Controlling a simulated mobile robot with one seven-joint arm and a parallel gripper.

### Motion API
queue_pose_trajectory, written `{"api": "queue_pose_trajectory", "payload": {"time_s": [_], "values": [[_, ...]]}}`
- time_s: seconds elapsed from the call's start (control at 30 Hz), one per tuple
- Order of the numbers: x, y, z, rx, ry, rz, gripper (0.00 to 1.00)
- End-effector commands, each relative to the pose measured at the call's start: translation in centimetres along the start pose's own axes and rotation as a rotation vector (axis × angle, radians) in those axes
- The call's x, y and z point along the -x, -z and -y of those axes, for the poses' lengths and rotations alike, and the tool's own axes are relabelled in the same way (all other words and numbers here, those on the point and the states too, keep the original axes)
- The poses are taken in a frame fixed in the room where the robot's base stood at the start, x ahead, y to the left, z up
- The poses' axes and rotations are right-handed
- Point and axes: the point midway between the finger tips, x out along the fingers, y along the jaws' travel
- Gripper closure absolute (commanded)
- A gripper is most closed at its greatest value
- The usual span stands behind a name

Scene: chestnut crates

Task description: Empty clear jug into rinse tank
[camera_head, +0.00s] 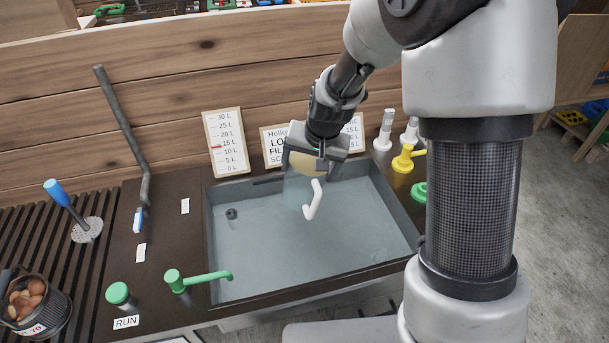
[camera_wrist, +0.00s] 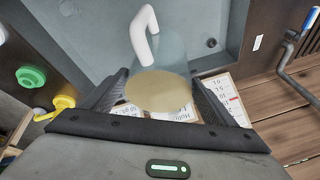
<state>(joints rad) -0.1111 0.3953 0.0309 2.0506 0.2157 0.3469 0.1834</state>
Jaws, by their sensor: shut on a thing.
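The clear jug (camera_head: 298,188) has a white handle (camera_head: 312,200) and is see-through, so its outline is faint. My gripper (camera_head: 314,158) is shut on the jug above the rinse tank (camera_head: 213,232). In the wrist view the jug (camera_wrist: 174,52) sits between my two dark fingers (camera_wrist: 162,96), with its handle (camera_wrist: 144,34) pointing away from the palm. A tan round face (camera_wrist: 158,91) shows at the jug's near end; I cannot tell whether it is liquid or the base. The tank is a grey rectangular basin with a small dark drain.
A level board (camera_head: 226,142) and sign cards stand behind the tank. A green tap (camera_head: 199,281) and a green RUN button (camera_head: 118,293) are at its front left. A yellow tap (camera_head: 403,161) is at the right. A chestnut basket (camera_head: 40,312) stands far left.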

Motion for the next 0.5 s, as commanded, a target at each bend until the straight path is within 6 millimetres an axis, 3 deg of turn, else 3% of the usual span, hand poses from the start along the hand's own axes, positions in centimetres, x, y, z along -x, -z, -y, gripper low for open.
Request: {"api": "queue_pose_trajectory", "payload": {"time_s": [0.5], "values": [[-0.6,0.8,-1.8,-0.067,0.158,0.063,0.83]]}}
